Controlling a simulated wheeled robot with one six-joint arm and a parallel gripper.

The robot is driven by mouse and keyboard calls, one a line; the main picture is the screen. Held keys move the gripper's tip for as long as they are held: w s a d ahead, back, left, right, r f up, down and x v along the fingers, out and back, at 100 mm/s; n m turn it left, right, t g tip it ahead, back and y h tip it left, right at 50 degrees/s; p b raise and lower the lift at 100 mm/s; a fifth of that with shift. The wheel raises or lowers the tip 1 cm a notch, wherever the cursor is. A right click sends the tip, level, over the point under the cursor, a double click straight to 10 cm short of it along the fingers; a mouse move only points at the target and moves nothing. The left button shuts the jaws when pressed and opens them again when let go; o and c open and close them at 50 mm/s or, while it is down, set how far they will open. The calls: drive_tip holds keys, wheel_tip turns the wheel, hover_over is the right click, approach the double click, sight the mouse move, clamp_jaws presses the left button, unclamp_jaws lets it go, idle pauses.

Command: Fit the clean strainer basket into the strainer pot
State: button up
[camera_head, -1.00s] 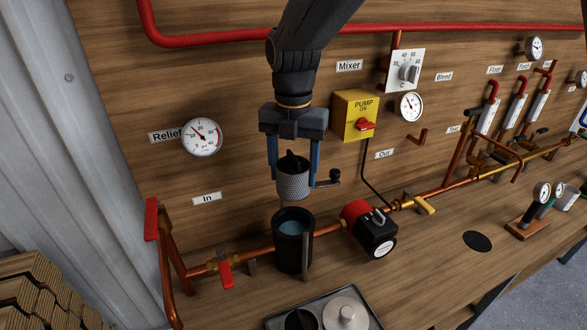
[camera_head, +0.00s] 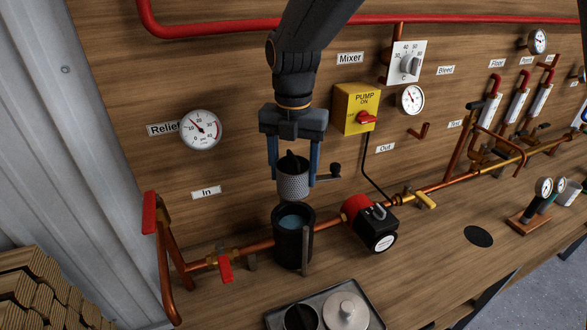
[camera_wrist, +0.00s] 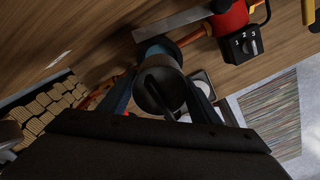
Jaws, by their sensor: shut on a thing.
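My gripper (camera_head: 292,172) is shut on the strainer basket (camera_head: 292,186), a grey mesh cup with a dark handle on top. The basket hangs upright just above the strainer pot (camera_head: 293,250), a black open cylinder with bluish water inside. A small gap shows between the basket's bottom and the pot's rim. In the wrist view the basket (camera_wrist: 160,95) is between the blue fingers and covers part of the pot's mouth, whose bluish inside (camera_wrist: 158,50) shows behind it.
A tray (camera_head: 275,322) with a dark round thing (camera_head: 301,318) and a pale lid with a knob (camera_head: 345,312) lies in front. A red and black pump (camera_head: 370,222) is right of the pot. A red-handled valve (camera_head: 225,268) is on the pipe to its left.

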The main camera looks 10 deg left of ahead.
drive_tip(key=shift+f+b, duration=2.6)
drive_tip(key=shift+f, duration=2.9)
idle(0.6)
drive_tip(key=o, duration=1.4)
drive_tip(key=shift+c, duration=0.2)
drive_tip(key=shift+r+p, duration=2.2)
drive_tip(key=shift+r, duration=0.85)
